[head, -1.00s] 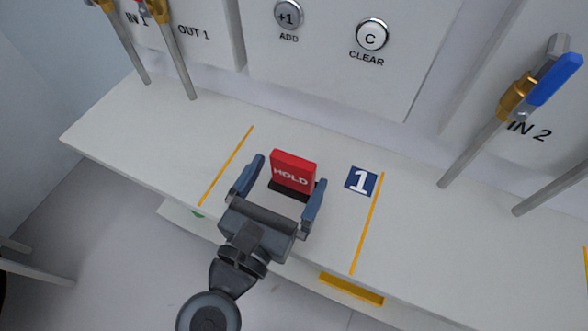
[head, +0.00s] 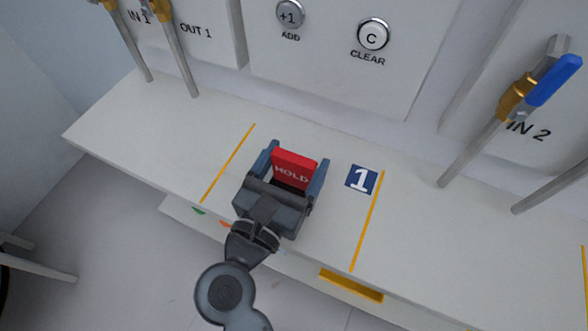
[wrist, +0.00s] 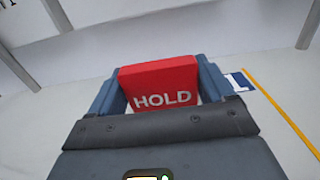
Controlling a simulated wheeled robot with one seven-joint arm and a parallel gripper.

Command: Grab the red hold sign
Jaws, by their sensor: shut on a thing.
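The red hold sign (head: 294,169) is a small red block with white HOLD lettering. It stands upright on the white shelf, between two yellow lines and left of the blue number 1 label. My gripper (head: 296,174) has a finger on each side of the sign and is shut on it.
The white shelf (head: 420,225) is bare right of the blue 1 label (head: 361,179). Behind it a panel carries the ADD button (head: 290,14) and CLEAR button (head: 373,35). Pipes with brass valves stand at left, and a blue-handled valve (head: 553,80) at right.

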